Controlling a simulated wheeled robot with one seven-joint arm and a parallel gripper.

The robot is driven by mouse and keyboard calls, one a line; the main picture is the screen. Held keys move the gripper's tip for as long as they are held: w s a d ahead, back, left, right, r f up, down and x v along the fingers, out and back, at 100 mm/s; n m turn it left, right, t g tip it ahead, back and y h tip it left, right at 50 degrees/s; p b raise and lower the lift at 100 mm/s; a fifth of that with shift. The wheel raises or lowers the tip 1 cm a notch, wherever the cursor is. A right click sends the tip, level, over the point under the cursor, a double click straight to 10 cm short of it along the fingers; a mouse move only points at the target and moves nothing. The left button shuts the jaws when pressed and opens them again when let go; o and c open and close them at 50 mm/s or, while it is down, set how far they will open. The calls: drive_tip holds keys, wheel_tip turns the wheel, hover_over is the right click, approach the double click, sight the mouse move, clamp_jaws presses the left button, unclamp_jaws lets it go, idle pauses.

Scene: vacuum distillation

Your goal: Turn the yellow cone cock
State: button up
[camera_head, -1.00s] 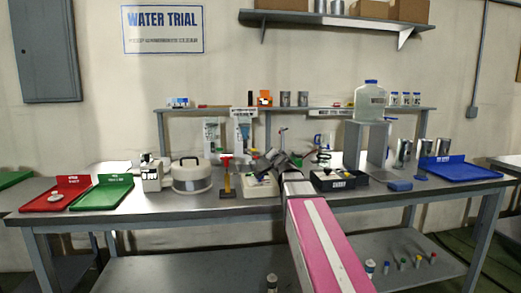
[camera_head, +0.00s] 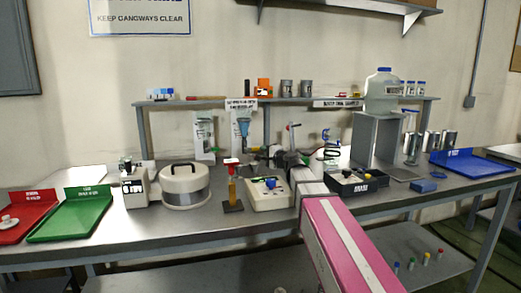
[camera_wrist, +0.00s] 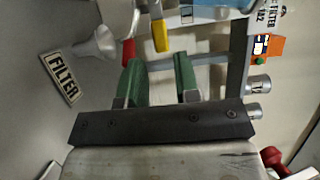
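The yellow cock handle (camera_wrist: 160,35) shows in the wrist view, top centre, just beyond my fingertips. A red cock handle (camera_wrist: 129,52) is beside it on the left. My gripper (camera_wrist: 156,62) has two green fingers spread apart, with nothing between them. The yellow handle is ahead of the gap and appears apart from both fingers. In the head view my gripper (camera_head: 284,157) is over the middle of the bench, small and dark. I cannot make out the yellow cock there.
A clear funnel (camera_wrist: 96,44) and a FILTER label (camera_wrist: 60,77) are left in the wrist view. In the head view a white device (camera_head: 268,196) stands below my gripper. A black tray (camera_head: 356,184) is right of my arm. A grey stand (camera_head: 375,138) holds a large bottle (camera_head: 383,92).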

sight(256, 149)
drive_tip(key=x, duration=0.7)
clamp_jaws()
